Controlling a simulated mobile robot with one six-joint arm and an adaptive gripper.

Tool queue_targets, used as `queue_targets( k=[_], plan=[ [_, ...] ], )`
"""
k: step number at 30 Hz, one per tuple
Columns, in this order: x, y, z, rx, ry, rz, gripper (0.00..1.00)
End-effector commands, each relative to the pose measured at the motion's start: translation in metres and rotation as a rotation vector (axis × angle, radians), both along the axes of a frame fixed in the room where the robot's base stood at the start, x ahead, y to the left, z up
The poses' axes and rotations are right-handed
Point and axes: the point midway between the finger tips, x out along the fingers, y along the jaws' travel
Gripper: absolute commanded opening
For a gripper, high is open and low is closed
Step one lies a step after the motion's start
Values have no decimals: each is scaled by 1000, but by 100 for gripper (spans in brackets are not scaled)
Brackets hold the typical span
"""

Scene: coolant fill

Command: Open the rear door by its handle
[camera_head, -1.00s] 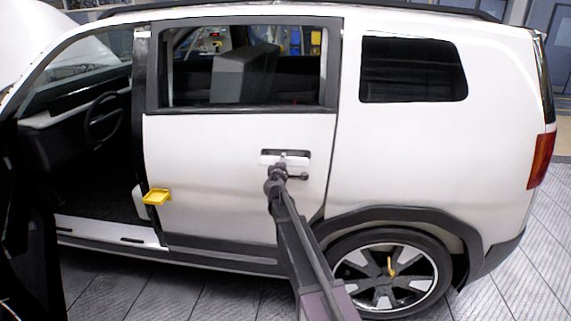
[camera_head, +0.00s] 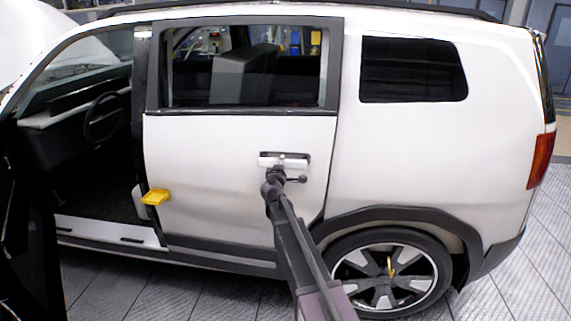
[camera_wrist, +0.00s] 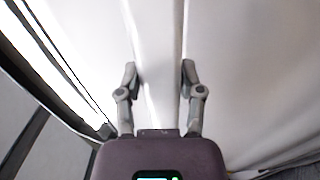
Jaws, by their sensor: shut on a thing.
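The white rear door (camera_head: 225,140) sits in the side of a white car, with its window above and a dark-edged handle recess on its right part. The door handle (camera_head: 268,161), a white bar, stands at that recess. My gripper (camera_head: 283,168) is at the handle, coming from below. In the wrist view, the two grey fingers (camera_wrist: 159,78) stand either side of the white handle bar (camera_wrist: 160,105), shut on it. The door looks closed or nearly so; any small gap is hard to see.
The front doorway (camera_head: 95,160) on the left is open, showing the steering wheel. A yellow tray-like piece (camera_head: 155,197) sticks out near the rear door's front edge. The rear wheel (camera_head: 390,272) is at the lower right. Grey floor lies in front of the car.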

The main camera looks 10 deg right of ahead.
Motion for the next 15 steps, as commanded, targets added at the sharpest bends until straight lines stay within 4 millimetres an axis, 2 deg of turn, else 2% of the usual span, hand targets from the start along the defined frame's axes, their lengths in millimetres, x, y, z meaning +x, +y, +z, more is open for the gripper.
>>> queue_targets(
  k=[15],
  plan=[
    [-25,11,0,0,0,-41,0]
  ],
)
